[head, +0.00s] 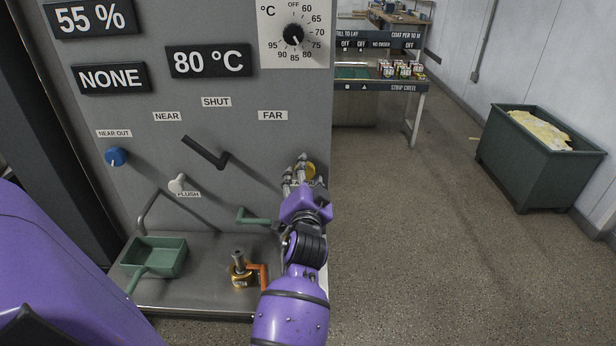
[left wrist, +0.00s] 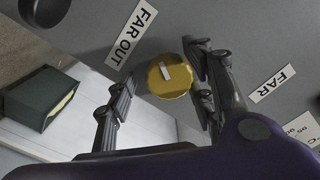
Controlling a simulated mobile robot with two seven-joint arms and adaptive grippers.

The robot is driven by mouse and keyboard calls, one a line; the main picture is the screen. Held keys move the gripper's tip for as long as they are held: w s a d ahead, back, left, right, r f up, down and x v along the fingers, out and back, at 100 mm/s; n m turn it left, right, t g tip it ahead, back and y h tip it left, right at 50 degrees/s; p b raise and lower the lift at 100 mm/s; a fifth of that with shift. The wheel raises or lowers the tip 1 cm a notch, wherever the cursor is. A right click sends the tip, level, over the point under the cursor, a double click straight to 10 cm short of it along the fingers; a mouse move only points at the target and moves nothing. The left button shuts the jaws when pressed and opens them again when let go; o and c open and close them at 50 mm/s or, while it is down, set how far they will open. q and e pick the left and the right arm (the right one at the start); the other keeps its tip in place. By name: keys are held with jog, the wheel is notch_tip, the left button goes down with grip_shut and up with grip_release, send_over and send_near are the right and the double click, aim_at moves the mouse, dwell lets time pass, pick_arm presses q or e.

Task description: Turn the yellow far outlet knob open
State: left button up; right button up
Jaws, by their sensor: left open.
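The yellow far outlet knob (head: 311,171) is on the right side of the grey panel, partly hidden by my left gripper (head: 295,168). In the left wrist view the round yellow knob (left wrist: 170,78) with a pale pointer mark lies between the fingers of my left gripper (left wrist: 158,66). The fingers are open, one on each side of the knob, with a gap visible on the left side; contact on the right side cannot be told. The FAR OUT label (left wrist: 132,35) is beside the knob. My right gripper is not in view.
The panel also holds a blue near outlet knob (head: 116,157), a black lever (head: 207,153) and a white flush knob (head: 177,183). Below are a green tray (head: 155,258) and a brass valve (head: 240,270) with an orange handle. A dark green bin (head: 530,165) stands right; floor between is clear.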

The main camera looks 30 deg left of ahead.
pick_arm(q)
jog(key=shift+s+a+r, duration=0.1)
jog(key=shift+s+r, duration=0.05)
notch_tip(320, 180, up, 10)
dwell(0.6)
dwell(0.4)
